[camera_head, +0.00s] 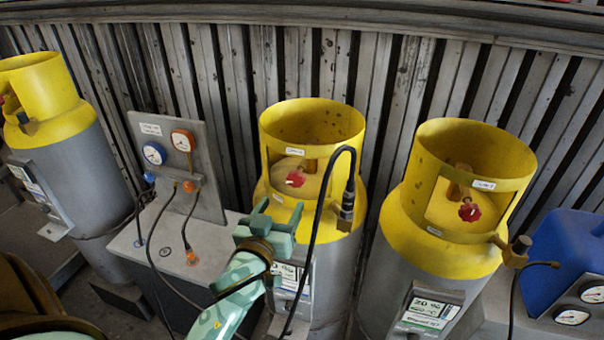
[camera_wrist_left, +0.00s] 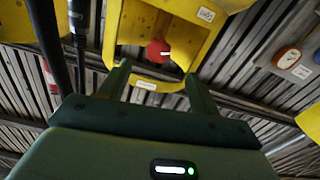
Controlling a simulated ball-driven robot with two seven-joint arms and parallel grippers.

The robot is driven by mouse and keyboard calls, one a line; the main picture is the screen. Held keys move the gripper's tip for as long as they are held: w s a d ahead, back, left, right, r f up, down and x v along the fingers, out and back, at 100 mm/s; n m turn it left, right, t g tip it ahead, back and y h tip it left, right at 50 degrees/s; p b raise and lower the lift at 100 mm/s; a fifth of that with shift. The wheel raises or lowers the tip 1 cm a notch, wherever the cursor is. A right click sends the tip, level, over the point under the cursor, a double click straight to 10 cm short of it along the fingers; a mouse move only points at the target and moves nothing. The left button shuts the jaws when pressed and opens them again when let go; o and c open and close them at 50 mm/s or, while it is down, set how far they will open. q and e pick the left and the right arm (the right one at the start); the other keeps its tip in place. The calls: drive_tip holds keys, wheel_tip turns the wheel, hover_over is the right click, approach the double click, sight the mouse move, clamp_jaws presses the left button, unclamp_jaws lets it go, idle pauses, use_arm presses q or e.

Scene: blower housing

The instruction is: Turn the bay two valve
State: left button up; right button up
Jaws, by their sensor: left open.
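The middle gas cylinder (camera_head: 313,120) has a yellow collar with a red valve knob (camera_head: 296,177) in its opening. A second red knob (camera_head: 470,212) sits in the right cylinder's yellow collar (camera_head: 470,140). The collar labels are too small to read, so I cannot tell which is bay two. My left gripper (camera_head: 277,212) is open and empty, in front of and below the middle knob, apart from it. In the left wrist view, a red knob (camera_wrist_left: 158,50) shows beyond and between the open fingertips (camera_wrist_left: 157,80). My right gripper is out of view.
A black hose (camera_head: 327,190) arches up to a fitting on the middle cylinder, just right of my gripper. A gauge panel (camera_head: 180,165) stands left, with hoses below. Another yellow-topped cylinder (camera_head: 45,90) is far left. A blue container (camera_head: 565,255) is at right. A ribbed wall stands behind.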

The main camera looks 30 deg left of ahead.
sight(294, 183)
use_arm(q)
drive_tip(key=p+x, duration=0.1)
drive_tip(key=x, duration=1)
drive_tip(key=shift+w+a, duration=0.1)
drive_tip(key=shift+w, duration=0.8)
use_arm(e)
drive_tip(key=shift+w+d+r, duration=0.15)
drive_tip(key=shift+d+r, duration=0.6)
use_arm(q)
drive_tip(key=shift+a, duration=0.1)
drive_tip(key=c, duration=1)
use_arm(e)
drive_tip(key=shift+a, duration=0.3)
